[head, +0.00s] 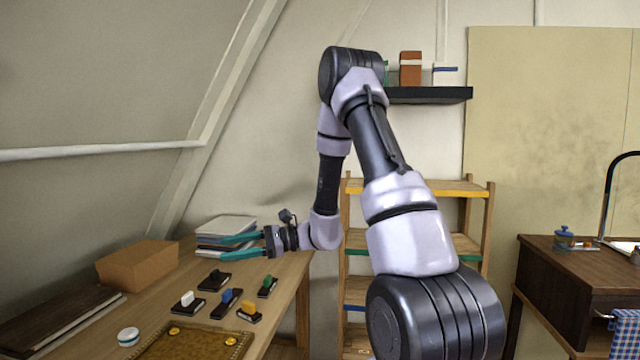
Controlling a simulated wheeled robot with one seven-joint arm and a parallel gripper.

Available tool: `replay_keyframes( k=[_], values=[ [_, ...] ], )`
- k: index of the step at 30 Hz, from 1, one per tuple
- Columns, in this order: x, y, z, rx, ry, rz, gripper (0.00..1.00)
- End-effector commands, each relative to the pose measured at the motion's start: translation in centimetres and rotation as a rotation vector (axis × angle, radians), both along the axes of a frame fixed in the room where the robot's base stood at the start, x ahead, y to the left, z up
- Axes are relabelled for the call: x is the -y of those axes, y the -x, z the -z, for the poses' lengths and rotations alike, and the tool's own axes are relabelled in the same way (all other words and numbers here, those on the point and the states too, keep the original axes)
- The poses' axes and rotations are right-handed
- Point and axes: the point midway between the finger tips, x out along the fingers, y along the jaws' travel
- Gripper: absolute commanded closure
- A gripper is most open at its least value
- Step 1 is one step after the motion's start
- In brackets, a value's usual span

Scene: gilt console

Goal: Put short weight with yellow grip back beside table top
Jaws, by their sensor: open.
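The weight with the yellow grip (248,308) stands on its dark base on the wooden table top (150,306), near the table's right edge. Weights with a blue grip (228,298), a green grip (267,286), a white grip (188,299) and a dark grip (214,279) stand around it. My gripper (226,248) has teal fingers spread apart with nothing between them. It points left above the table's back part, behind and above the weights and in front of the stacked books.
A brown board with an ornate edge (160,350) lies at the table's front, with a white round tin (128,337) beside it. A cardboard box (138,264), a dark flat case (55,318) and stacked books (222,230) take up the left and back. A wooden shelf (460,188) stands behind my arm.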

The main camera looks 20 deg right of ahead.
Motion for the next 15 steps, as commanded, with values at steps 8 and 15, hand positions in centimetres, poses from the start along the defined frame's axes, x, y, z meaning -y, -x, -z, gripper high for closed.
replay_keyframes(
  k=[8, 15],
  values=[
    [-0.3, 7.1, -5.9, 0.179, 0.277, -0.239, 0.45],
    [1.5, 12.4, -8.7, 0.342, 0.556, -0.37, 0.45]
  ],
)
